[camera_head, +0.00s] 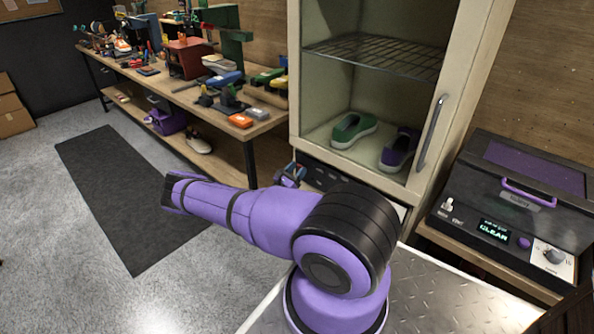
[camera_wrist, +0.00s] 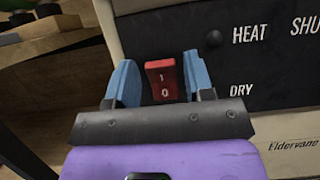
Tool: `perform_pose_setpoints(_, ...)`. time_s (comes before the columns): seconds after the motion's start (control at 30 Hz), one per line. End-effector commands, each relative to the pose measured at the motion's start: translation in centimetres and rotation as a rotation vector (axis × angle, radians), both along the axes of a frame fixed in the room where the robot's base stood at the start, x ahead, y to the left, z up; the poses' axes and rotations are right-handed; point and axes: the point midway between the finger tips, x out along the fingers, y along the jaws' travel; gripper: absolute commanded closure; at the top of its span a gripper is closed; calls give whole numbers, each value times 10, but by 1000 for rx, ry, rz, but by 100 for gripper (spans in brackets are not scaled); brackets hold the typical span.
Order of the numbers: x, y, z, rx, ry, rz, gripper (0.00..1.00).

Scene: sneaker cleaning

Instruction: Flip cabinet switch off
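The cabinet (camera_head: 302,85) is cream-coloured and stands at the centre right, with a dark control panel along its lower front. In the wrist view the panel (camera_wrist: 252,65) carries the labels HEAT and DRY. A red rocker switch (camera_wrist: 162,80) marked 1 and 0 sits at the panel's left end. My gripper (camera_wrist: 162,85) has its two blue fingers apart, one on each side of the switch. I cannot tell whether they touch it. In the head view my gripper (camera_head: 291,174) is small and partly hidden behind my purple arm at the panel's left end. The switch is hidden there.
A green shoe (camera_head: 352,130) and a purple shoe (camera_head: 399,150) are inside the cabinet under a wire rack (camera_head: 375,56). A door handle (camera_head: 431,133) is on its right side. A dark machine reading CLEAN (camera_head: 493,231) stands right. A cluttered workbench (camera_head: 183,92) is left.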

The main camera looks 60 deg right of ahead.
Motion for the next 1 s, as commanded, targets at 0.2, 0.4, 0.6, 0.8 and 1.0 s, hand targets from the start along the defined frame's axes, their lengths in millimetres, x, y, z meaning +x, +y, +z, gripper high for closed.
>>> perform_pose_setpoints(0.2,0,0,0,0,0,0,43)
perform_pose_setpoints(0.4,1,5,-2,1,0,1,43)
perform_pose_setpoints(0.6,4,33,-14,2,0,3,43)
perform_pose_setpoints(0.8,8,67,-29,1,0,3,43)
perform_pose_setpoints(1.0,11,91,-39,1,0,1,43)
